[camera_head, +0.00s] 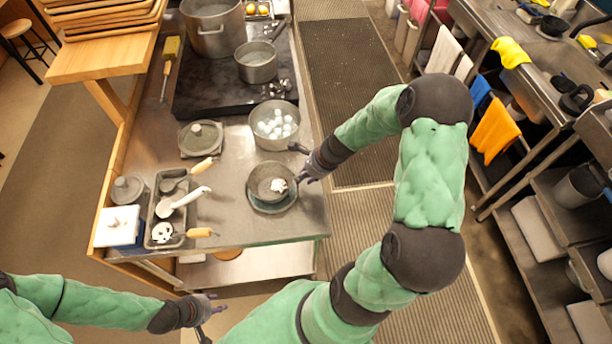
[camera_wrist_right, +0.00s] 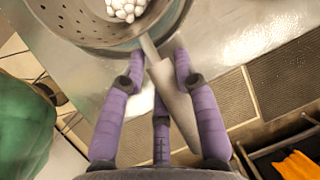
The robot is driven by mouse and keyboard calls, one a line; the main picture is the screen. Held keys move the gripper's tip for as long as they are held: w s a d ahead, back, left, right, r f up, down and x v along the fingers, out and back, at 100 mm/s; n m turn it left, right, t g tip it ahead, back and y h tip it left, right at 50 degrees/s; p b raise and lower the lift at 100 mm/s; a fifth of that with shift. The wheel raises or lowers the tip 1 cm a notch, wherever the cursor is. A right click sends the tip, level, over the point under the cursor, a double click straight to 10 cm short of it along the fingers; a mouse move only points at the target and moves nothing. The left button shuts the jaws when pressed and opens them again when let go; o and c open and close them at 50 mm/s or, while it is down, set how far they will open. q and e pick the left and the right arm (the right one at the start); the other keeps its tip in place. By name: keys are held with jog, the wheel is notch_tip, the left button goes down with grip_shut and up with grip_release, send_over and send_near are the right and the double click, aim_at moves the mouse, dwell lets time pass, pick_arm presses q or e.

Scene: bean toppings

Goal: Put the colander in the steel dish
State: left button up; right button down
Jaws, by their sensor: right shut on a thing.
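The grey colander (camera_head: 262,176) holds a small white clump at its right side. Its holes and the white balls show in the right wrist view (camera_wrist_right: 52,14). It is over a round steel dish (camera_head: 272,208) near the counter's right edge; I cannot tell whether it rests in it or hovers just above. My right gripper (camera_head: 296,164) is right of the colander and shut on its grey handle (camera_wrist_right: 172,92), which lies between the fingers (camera_wrist_right: 158,66). My left gripper (camera_head: 211,315) is open and empty, off the counter's front edge.
A steel pot (camera_head: 257,137) with white balls stands just behind the colander. A lidded round dish (camera_head: 201,139) is behind left. A tray (camera_head: 150,222) with several utensils lies at the left. The hob (camera_head: 215,100) with pots is at the back. Counter left of the dish is bare.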

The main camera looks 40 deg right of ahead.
jog(key=c, duration=0.9)
grip_release()
jog(key=shift+f, duration=0.1)
jog(key=shift+c, duration=0.2)
jog(key=shift+r, duration=0.25)
jog(key=p+v, duration=0.3)
jog(key=v, duration=0.9)
jog(key=shift+s+f, duration=0.1)
jog(key=shift+f, duration=0.05)
